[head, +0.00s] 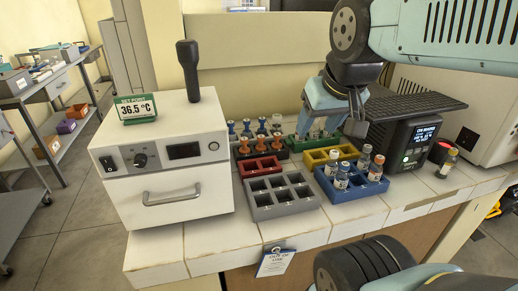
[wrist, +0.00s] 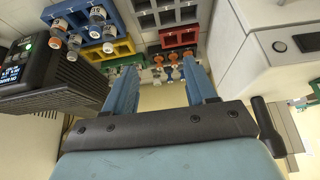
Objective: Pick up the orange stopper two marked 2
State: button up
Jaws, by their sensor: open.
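Several orange stoppers (head: 262,142) stand upright in the front row of a dark rack at the back of the bench, with blue stoppers (head: 247,126) behind them. The number marks are too small to read, so I cannot tell which is stopper two. The orange stoppers (wrist: 173,57) also show small in the wrist view, between the tips of my fingers and beyond them. My gripper (head: 331,130) is open and empty, to the right of the stoppers in the head view. Its two blue fingers (wrist: 163,66) are spread wide in the wrist view.
Red (head: 260,167), grey (head: 283,205), yellow (head: 318,158) and blue (head: 352,193) racks stand in front; the blue one holds several vials. A white incubator (head: 165,190) with an upright black handle stands left. A dark device (head: 400,140) stands right. A green rack lies partly behind my gripper.

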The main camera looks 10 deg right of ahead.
aim_at(260, 148)
jog(key=z, duration=0.05)
jog(key=k, duration=0.9)
jog(key=z, duration=1.65)
jog(key=i, duration=0.65)
jog(key=u, duration=1.85)
jog(key=i, duration=0.5)
jog(key=z, duration=0.15)
